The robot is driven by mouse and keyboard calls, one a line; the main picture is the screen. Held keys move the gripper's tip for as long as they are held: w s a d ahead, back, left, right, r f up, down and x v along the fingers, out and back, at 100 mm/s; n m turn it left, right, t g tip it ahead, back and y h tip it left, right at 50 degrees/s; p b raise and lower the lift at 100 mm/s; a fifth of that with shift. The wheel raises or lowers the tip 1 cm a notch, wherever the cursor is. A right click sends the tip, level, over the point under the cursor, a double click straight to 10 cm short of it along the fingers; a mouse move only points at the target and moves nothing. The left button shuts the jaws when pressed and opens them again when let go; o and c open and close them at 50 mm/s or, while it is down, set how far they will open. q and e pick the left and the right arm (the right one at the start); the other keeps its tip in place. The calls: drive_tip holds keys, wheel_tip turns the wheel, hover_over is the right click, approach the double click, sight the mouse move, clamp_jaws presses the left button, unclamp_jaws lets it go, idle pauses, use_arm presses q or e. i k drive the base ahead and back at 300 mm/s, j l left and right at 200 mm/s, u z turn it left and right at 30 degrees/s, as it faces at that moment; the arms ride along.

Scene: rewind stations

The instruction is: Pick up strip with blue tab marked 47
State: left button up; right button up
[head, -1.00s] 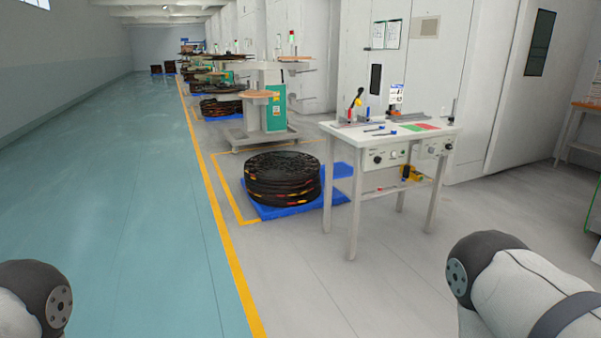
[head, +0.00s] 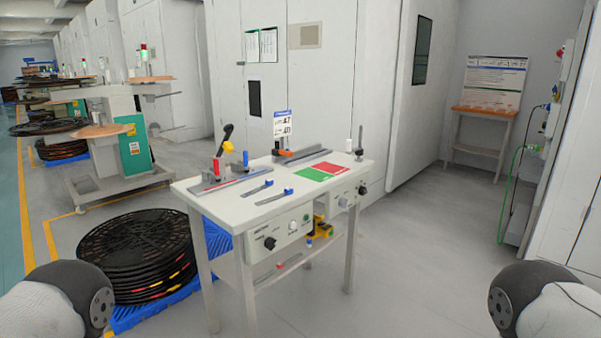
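Two thin dark strips with blue tabs lie on the white workbench. One strip (head: 257,188) lies nearer the back left, and the other strip (head: 274,197) lies a little nearer the front right. The markings on their tabs are too small to read, so I cannot tell which is 47. The workbench (head: 235,212) stands ahead of me near the middle of the head view. Both my arms show only as rounded links at the lower left and lower right corners. Neither gripper is in view.
A green and red mat (head: 315,173) lies right of the strips. A clamp fixture with a black lever (head: 223,138) stands at the bench's left. Stacked black reels (head: 135,240) on a blue pallet stand left of the bench. The floor (head: 420,260) to the right is clear.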

sight(269, 182)
drive_tip(key=i+l+u, duration=0.2)
drive_tip(key=i, duration=0.3)
drive_tip(key=i+l+u, duration=0.15)
drive_tip(key=i+l, duration=0.2)
drive_tip(key=i, duration=0.2)
drive_tip(key=i+l+u, duration=0.2)
drive_tip(key=i+l, duration=0.15)
drive_tip(key=i, duration=0.15)
